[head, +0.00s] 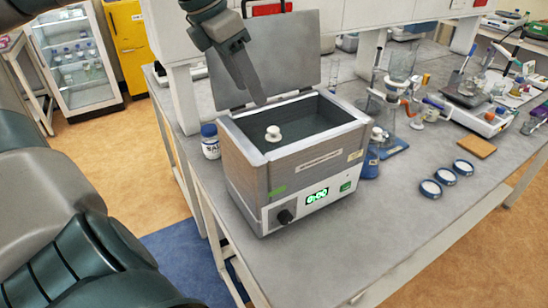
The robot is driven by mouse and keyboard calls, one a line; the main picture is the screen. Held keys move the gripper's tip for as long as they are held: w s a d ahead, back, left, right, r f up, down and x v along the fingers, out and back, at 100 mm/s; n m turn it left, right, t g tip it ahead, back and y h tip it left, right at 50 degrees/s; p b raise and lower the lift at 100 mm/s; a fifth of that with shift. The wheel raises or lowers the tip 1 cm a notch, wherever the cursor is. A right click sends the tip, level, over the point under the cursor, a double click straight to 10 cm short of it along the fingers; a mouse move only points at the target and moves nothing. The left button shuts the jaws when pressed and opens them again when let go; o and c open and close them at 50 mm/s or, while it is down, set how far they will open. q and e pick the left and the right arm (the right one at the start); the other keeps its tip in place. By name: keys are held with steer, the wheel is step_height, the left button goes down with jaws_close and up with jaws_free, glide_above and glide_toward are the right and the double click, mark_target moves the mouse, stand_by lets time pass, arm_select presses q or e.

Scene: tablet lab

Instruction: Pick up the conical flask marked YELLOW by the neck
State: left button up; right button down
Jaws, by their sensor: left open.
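A grey bath with a green-lit display (317,196) stands on the bench, its lid (290,55) raised. A white stopper (273,133) shows inside the bath near its left wall; whatever is below it is hidden. A vessel with blue contents (371,162) and a white stopper stands just right of the bath, partly hidden by it. I cannot read the mark YELLOW on any flask. My left gripper (256,96) points down over the back left of the bath, above and behind the stopper. It is open and holds nothing that I can see. My right gripper is out of view.
A white bottle with a blue lid (210,142) stands left of the bath. Three round dishes (446,176) and a brown pad (474,147) lie at the right. Clamped glassware (402,66) and a balance (478,118) stand behind. The bench's front right is clear.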

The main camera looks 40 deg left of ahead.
arm_select(q)
steer(key=p, duration=0.2)
glide_toward(270, 130)
steer(key=x, duration=0.4)
steer(key=shift+d+f+p, duration=0.25)
steer(key=shift+f+p, duration=0.1)
steer(key=shift+f, duration=0.05)
steer(key=shift+x, duration=0.95)
steer(key=shift+w+f, duration=0.1)
steer(key=shift+w, duration=0.05)
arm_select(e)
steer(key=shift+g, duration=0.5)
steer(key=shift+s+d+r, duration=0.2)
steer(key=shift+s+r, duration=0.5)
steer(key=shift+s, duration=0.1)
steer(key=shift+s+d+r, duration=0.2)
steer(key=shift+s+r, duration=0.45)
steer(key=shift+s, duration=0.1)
arm_select(q)
steer(key=shift+f+p, duration=0.1)
steer(key=shift+p, duration=0.25)
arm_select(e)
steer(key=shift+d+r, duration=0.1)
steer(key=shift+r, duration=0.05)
